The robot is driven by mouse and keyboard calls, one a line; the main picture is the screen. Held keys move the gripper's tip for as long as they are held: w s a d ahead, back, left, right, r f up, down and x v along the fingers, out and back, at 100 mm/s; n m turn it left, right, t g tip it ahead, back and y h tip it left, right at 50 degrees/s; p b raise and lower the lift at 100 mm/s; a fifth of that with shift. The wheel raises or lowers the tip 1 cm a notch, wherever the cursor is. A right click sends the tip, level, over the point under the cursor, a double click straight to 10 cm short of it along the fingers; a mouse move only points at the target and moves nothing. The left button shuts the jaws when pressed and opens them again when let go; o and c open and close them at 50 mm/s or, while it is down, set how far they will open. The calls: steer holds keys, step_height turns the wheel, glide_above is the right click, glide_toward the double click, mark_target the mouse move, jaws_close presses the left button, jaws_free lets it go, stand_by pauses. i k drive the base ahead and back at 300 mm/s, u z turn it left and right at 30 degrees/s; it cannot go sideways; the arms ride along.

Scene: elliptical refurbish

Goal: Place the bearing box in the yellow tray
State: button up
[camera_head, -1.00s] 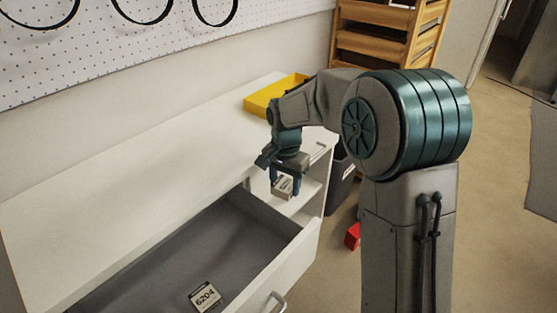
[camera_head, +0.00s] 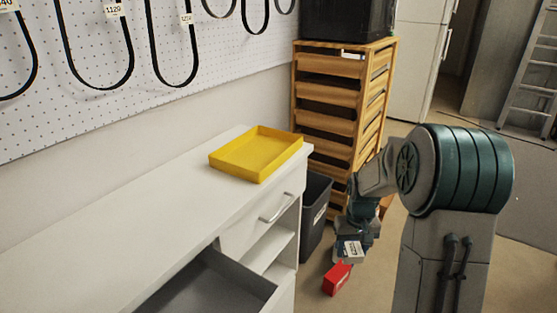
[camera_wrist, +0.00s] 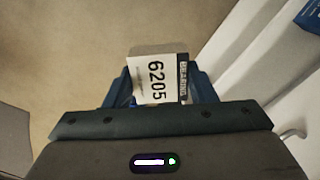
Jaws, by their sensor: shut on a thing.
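My gripper (camera_head: 351,240) is shut on the bearing box (camera_head: 349,251), a small white box. In the wrist view the box (camera_wrist: 157,85) shows the label 6205 between the blue fingers (camera_wrist: 158,90). In the head view my gripper and the box are to the right of the white cabinet, lower in the picture than its top. The yellow tray (camera_head: 294,152) lies on the cabinet's top near its right end. It looks empty, and the gripper is well apart from it.
The white cabinet (camera_head: 120,240) has an open grey drawer (camera_head: 205,290) at its front. A dark bin (camera_head: 314,215) stands beside the cabinet, and a wooden drawer rack (camera_head: 331,93) behind it. A red box (camera_head: 337,279) is on the floor. The cabinet top left of the tray is clear.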

mark_target(259, 155)
steer(key=z, duration=1.45)
steer(key=i, duration=1.95)
steer(key=u, duration=2.3)
